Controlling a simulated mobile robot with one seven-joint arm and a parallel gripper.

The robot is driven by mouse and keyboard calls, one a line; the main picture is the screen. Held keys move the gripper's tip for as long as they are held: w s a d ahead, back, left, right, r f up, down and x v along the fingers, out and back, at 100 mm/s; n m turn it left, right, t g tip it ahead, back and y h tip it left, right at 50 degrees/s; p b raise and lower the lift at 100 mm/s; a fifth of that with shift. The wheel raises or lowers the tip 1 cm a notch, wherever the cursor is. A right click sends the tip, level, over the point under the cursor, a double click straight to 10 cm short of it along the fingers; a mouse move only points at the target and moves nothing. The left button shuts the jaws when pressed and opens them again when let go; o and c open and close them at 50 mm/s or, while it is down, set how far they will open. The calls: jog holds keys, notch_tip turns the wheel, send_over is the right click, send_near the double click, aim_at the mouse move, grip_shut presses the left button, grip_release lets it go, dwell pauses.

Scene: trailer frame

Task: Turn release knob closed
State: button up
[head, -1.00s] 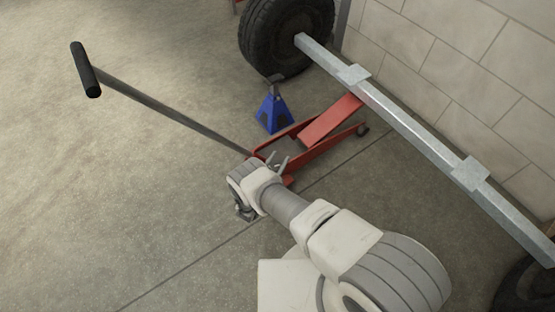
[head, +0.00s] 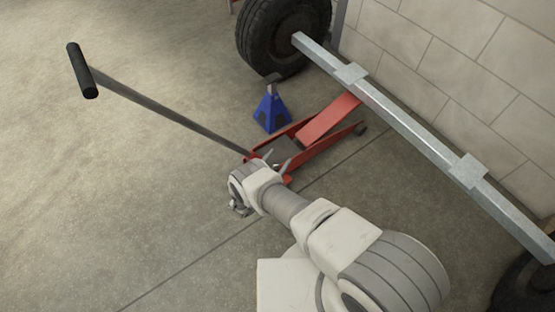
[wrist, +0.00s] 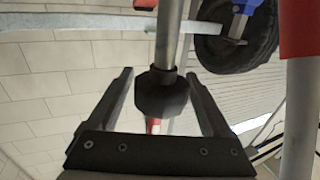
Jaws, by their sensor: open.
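The red floor jack (head: 312,131) stands on the floor, and its long handle (head: 165,110) with a black grip slants up to the left. In the wrist view a dark, many-sided knob (wrist: 161,95) sits on the end of a grey shaft (wrist: 166,40); it looks like the release knob. My gripper (wrist: 160,74) is open, with one finger on each side of the knob and a visible gap on both sides. In the head view my gripper (head: 240,208) is low beside the jack's handle end, mostly hidden by my wrist. The knob is hidden there.
A blue jack stand (head: 271,111) stands behind the jack. A grey axle beam (head: 400,115) runs above the floor, with a tyre (head: 262,45) at its far end. A block wall (head: 470,70) closes the right side. The floor at left is open.

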jog(key=v, duration=1.7)
jog(key=shift+s, duration=0.2)
jog(key=shift+a, duration=0.1)
